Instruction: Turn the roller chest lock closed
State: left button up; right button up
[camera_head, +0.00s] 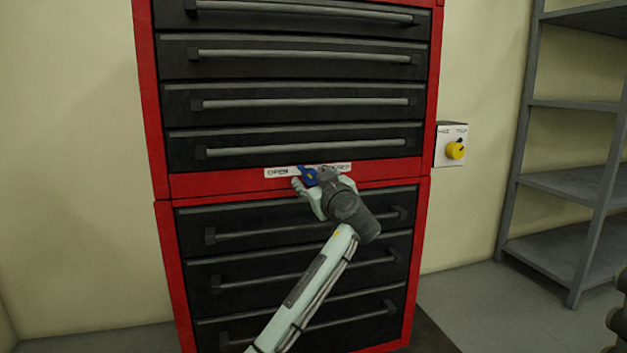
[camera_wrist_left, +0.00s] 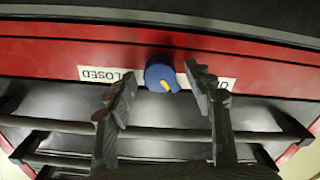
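The roller chest (camera_head: 162,182) is red with black drawers. Its lock is a round blue knob (camera_head: 309,176) on the red strip between the upper and lower drawers, over a white label reading OPEN at left and CLOSED at right. In the left wrist view, which looks upside down, the knob (camera_wrist_left: 158,72) has a yellow mark pointing down and slightly right, toward the label's partly hidden O end. My left gripper (camera_head: 311,181) is at the knob. Its open fingers (camera_wrist_left: 160,82) stand either side of the knob, with small gaps showing.
Bar handles (camera_head: 305,103) run across the drawers; one lies just below the lock. A white box with a yellow knob (camera_head: 454,150) is on the wall to the right. A grey shelf (camera_head: 570,185) stands further right. A dark part shows at the lower right edge.

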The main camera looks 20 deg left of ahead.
pick_arm(q)
jog(key=c, duration=1.1)
